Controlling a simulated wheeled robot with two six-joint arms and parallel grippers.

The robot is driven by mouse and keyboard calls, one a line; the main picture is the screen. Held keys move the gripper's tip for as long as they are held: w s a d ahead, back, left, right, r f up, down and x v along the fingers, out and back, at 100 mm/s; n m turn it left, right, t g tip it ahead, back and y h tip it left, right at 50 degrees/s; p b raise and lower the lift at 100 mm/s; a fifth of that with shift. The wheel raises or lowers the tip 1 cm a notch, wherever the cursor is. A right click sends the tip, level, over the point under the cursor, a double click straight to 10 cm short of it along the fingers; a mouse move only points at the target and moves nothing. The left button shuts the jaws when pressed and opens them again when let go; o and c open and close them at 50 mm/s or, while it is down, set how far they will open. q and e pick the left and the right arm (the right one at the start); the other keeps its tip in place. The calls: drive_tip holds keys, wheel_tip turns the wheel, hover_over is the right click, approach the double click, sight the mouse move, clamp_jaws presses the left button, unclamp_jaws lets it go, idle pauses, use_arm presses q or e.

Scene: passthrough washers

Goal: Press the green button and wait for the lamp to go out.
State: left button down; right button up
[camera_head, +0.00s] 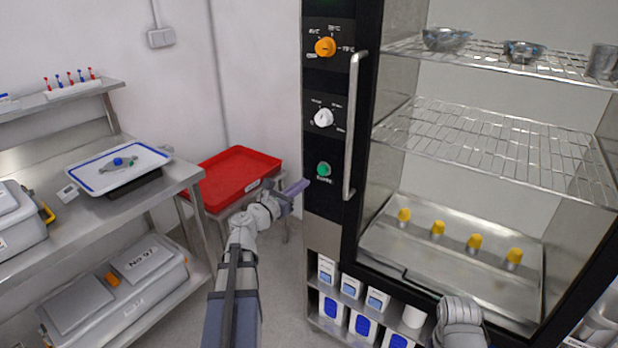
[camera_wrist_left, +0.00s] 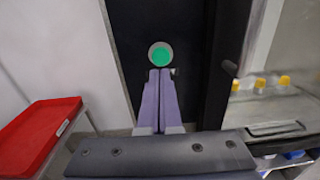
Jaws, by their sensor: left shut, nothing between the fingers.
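The green button (camera_head: 323,168) sits on the black control panel, below a white knob. It also shows in the left wrist view (camera_wrist_left: 160,55), a green disc in a pale ring. My left gripper (camera_head: 299,188) is shut and empty, its purple fingers pointing at the panel just left of and a little below the button. In the left wrist view the closed fingertips (camera_wrist_left: 160,76) lie just below the button; I cannot tell whether they touch the panel. No lamp can be clearly made out. My right gripper is out of view.
The cabinet stands open, with a vertical handle (camera_head: 355,125) right of the button. An orange knob (camera_head: 325,46) and a white knob (camera_head: 323,118) are above it. A red tray (camera_head: 232,172) is on a stand to the left. Yellow-capped vials (camera_head: 438,229) stand inside the cabinet.

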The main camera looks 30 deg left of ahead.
use_arm(q)
drive_tip(key=s, duration=0.5)
drive_tip(key=shift+s+a, duration=0.35)
drive_tip(key=shift+a, duration=0.05)
idle(0.7)
drive_tip(key=s+d+f+m+g+h+p, duration=0.1)
drive_tip(key=d+f+m+g+h+p, duration=0.25)
drive_tip(key=d+m, duration=0.85)
drive_tip(key=s+d+f+m+g+h+p, duration=0.15)
drive_tip(key=d+f+m+g, duration=0.45)
drive_tip(key=d, duration=1)
drive_tip(key=s+d+f+m+g+y+p, duration=0.1)
drive_tip(key=s+d+m+g+y+p, duration=0.1)
drive_tip(key=s+d+m+g+y, duration=0.2)
drive_tip(key=s+d+f+m+g+y+p, duration=0.1)
drive_tip(key=s+d+m+g+y, duration=0.3)
drive_tip(key=s+m, duration=0.6)
drive_tip(key=m+p, duration=0.1)
drive_tip(key=m, duration=0.5)
drive_tip(key=shift+d+f+g+y+p, duration=0.3)
drive_tip(key=shift+d+g+p, duration=0.05)
drive_tip(key=shift+p, duration=0.05)
idle(1.0)
